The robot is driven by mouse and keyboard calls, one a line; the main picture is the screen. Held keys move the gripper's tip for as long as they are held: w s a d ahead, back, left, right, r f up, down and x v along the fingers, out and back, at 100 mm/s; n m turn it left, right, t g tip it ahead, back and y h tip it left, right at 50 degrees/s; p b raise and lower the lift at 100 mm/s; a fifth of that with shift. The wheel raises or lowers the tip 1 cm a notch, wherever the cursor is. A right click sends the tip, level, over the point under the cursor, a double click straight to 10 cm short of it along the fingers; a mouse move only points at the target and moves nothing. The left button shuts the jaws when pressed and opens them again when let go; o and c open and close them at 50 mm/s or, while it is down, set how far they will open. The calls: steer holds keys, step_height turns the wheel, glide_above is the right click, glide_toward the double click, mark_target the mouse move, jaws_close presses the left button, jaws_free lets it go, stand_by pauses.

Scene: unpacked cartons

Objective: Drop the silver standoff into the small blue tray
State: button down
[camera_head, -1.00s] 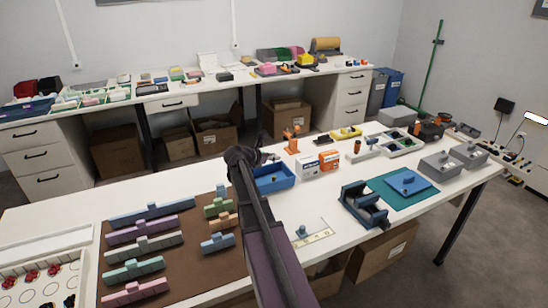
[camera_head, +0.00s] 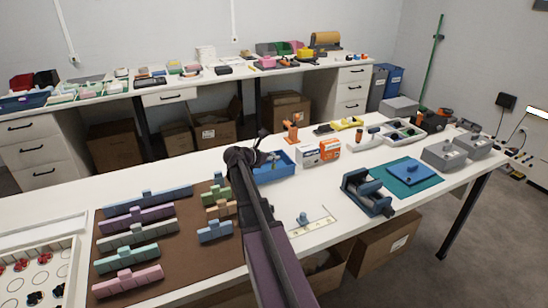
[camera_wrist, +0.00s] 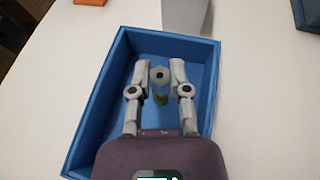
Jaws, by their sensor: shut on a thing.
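The small blue tray (camera_wrist: 103,85) fills the middle of the wrist view. In the head view the blue tray (camera_head: 281,172) stands on the near table, partly hidden by my arm. My gripper (camera_wrist: 158,68) is over the tray, its two fingers closed on the silver standoff (camera_wrist: 159,77), whose round grey end shows between the fingertips. A small brass-coloured piece (camera_wrist: 161,99) shows below the standoff; I cannot tell if it lies in the tray. In the head view the fingers and standoff are too small to make out clearly.
White and orange boxes (camera_head: 318,152) stand right of the tray, and an orange part (camera_head: 290,132) stands behind it. A brown mat (camera_head: 165,245) with coloured stepped blocks lies to the left. A dark blue vise-like fixture (camera_head: 366,192) stands to the right.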

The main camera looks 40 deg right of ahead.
steer(key=shift+f, duration=0.1)
steer(key=c, duration=0.5)
jaws_free()
stand_by(0.3)
